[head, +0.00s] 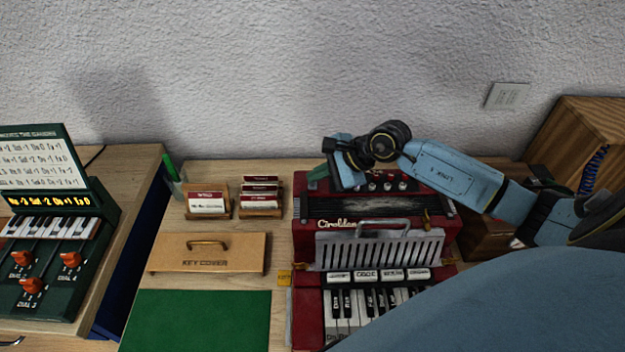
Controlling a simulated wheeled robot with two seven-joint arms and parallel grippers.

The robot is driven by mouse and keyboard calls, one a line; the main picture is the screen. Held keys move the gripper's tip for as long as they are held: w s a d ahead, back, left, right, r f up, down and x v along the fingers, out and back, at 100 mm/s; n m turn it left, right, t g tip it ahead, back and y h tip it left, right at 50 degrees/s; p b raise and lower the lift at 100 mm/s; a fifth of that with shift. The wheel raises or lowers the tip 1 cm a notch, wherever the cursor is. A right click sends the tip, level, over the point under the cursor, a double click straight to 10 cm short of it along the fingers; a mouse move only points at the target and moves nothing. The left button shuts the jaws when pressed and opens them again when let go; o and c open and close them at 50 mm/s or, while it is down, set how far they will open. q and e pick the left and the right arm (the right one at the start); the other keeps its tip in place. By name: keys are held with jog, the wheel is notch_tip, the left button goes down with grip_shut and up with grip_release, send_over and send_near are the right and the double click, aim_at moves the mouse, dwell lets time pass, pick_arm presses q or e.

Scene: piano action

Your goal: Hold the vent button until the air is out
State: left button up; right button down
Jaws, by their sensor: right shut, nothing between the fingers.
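The red accordion (307,240) stands on the wooden desk in the head view, with its grille, handle and piano keys facing me. My right arm reaches in from the right above its back part. My right gripper (343,168) is shut with nothing in it, at the accordion's back left corner. I cannot tell whether its fingertips touch the accordion. I cannot make out the vent button; the gripper and wrist cover part of that corner. My left gripper is out of view.
A wooden key cover (208,253), card holders (207,201) and a green mat (200,318) lie left of the accordion. A green dial machine (60,250) stands far left. A wooden box (580,135) is at the back right. My blue body hides the lower right.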

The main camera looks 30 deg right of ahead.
aim_at(317, 185)
dwell(0.7)
jog(key=shift+r+p, duration=0.5)
jog(key=shift+r, duration=0.35)
jog(key=shift+r, duration=0.1)
notch_tip(317, 185, up, 5)
jog(key=p, duration=0.3)
dwell(0.3)
